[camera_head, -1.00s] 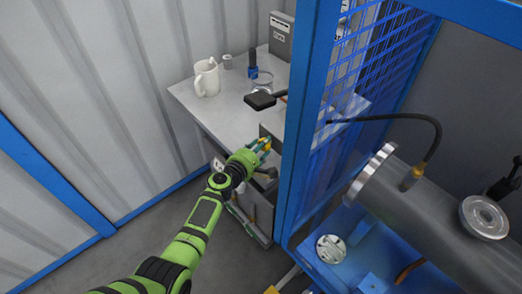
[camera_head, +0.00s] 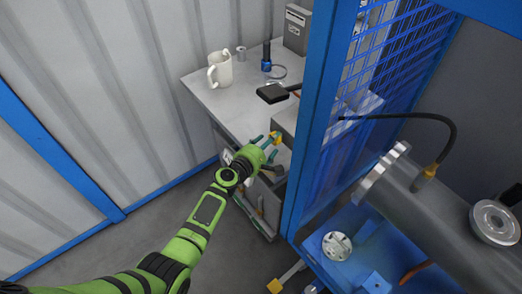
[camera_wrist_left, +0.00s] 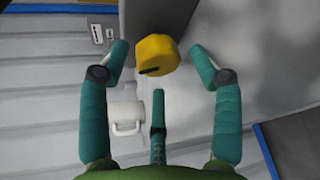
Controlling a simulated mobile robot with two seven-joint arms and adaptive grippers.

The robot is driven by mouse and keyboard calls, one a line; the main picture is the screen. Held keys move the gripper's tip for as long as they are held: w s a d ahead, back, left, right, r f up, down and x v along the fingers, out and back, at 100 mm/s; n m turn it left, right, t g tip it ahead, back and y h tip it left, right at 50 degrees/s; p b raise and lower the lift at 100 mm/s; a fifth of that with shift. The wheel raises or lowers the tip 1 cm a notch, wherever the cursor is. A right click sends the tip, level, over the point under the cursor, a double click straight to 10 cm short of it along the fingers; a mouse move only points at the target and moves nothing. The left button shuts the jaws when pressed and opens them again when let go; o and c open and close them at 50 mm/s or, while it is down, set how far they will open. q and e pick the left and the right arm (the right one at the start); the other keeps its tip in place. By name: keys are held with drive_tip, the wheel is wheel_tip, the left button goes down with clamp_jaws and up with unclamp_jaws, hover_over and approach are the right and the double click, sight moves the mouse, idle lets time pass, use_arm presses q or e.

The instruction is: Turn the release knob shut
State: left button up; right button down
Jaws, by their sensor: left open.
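A yellow knob (camera_wrist_left: 157,54) with a dark pointer on its face shows near the top centre of the left wrist view, beside a grey surface. In the head view it is a small yellow spot (camera_head: 276,136) at my fingers, at the bench's front right corner. My left gripper (camera_head: 272,144) is open with its teal fingers spread around the front of the knob. In the left wrist view the fingers (camera_wrist_left: 165,75) stand to the left, right and below it, with gaps to the knob. Whether any finger touches it I cannot tell. My right gripper is not in view.
A blue post (camera_head: 320,110) with mesh rises close right of my left gripper. A large grey cylinder (camera_head: 430,210) lies further right.

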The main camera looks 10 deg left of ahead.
use_arm(q)
drive_tip(key=v, duration=0.6)
drive_tip(key=shift+s, duration=0.3)
drive_tip(key=shift+r, duration=0.15)
